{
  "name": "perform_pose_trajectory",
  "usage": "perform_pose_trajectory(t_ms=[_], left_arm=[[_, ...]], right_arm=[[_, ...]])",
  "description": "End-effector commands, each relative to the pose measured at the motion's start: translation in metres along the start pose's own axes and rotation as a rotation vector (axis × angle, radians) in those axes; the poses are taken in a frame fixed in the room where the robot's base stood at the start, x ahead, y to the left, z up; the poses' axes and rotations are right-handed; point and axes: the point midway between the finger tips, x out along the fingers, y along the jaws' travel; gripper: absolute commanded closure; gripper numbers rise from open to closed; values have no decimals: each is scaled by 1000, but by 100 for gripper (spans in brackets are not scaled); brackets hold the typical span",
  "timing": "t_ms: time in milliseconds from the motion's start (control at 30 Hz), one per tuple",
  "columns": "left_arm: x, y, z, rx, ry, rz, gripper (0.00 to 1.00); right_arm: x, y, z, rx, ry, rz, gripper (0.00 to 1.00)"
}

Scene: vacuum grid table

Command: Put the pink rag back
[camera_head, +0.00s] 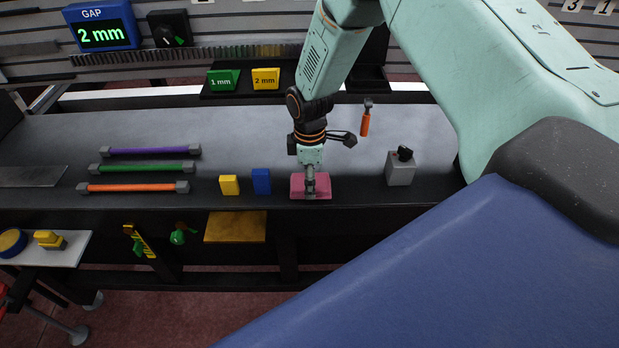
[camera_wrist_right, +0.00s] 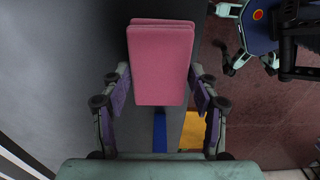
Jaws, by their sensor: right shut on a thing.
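The pink rag (camera_head: 322,187) is a folded, flat block at the front edge of the grey table (camera_head: 240,140), between the blue block and a small grey box. My right gripper (camera_head: 310,186) comes down over it from above. In the right wrist view the pink rag (camera_wrist_right: 160,60) lies between the two fingers of my right gripper (camera_wrist_right: 160,84), which is shut on it. I cannot tell whether the rag touches the tabletop. My left gripper is not in view.
A yellow block (camera_head: 229,185) and a blue block (camera_head: 261,181) stand left of the rag. A grey box with a black knob (camera_head: 400,168) is to the right. Purple, green and orange bars (camera_head: 135,187) lie at left. An orange-handled tool (camera_head: 365,122) is behind.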

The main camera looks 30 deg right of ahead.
Motion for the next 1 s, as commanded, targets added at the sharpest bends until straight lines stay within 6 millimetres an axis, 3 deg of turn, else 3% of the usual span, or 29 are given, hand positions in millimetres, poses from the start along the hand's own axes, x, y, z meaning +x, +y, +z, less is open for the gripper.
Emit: perform_pose_trajectory(t_ms=[233,267,500,867,1000], left_arm=[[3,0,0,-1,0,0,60],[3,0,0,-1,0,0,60],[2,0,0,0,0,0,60],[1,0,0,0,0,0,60],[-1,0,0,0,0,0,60]], right_arm=[[4,0,0,0,0,1,69],[4,0,0,0,0,1,38],[3,0,0,0,0,1,18],[1,0,0,0,0,1,17],[-14,1,-1,-1,3,4,17]])
